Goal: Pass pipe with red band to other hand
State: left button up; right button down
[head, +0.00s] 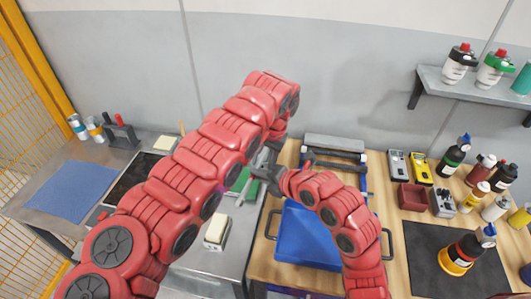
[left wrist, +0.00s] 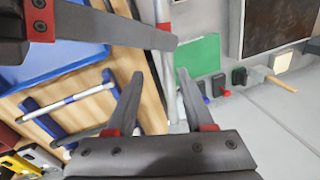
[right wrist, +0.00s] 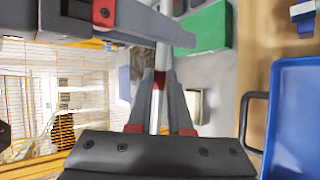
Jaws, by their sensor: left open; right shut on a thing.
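The pipe with the red band is a slim silver tube. In the right wrist view the pipe (right wrist: 164,57) stands lengthwise between the fingers of my right gripper (right wrist: 160,75), which are shut on it near the red band. In the left wrist view the pipe (left wrist: 170,75) runs between the spread fingers of my left gripper (left wrist: 160,80). That gripper is open, with a gap visible beside the pipe. The two grippers are close together, at an angle to each other. In the head view the arms hide most of the pipe.
A blue tray (head: 305,238) lies on the wooden bench. Behind it a rack holds another pipe with blue (left wrist: 80,97). A green block (left wrist: 198,62) lies on the grey bench. Bottles and meters crowd the right side. A blue mat (head: 72,192) lies far left.

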pick_arm(q)
grip_shut()
jog(key=shift+d, duration=0.15)
pick_arm(e)
jog(key=shift+a+r, duration=0.1)
pick_arm(q)
jog(key=shift+s+d+f, duration=0.15)
jog(key=shift+d, duration=0.05)
pick_arm(e)
jog(key=shift+a+r, duration=0.2)
dwell(0.8)
jog(key=c, duration=0.7)
grip_release()
jog(key=shift+c, duration=0.2)
pick_arm(q)
jog(key=shift+a, duration=0.25)
pick_arm(e)
jog(key=shift+d+f, duration=0.15)
pick_arm(q)
jog(key=shift+a, duration=0.1)
pick_arm(e)
jog(key=shift+d, duration=0.15)
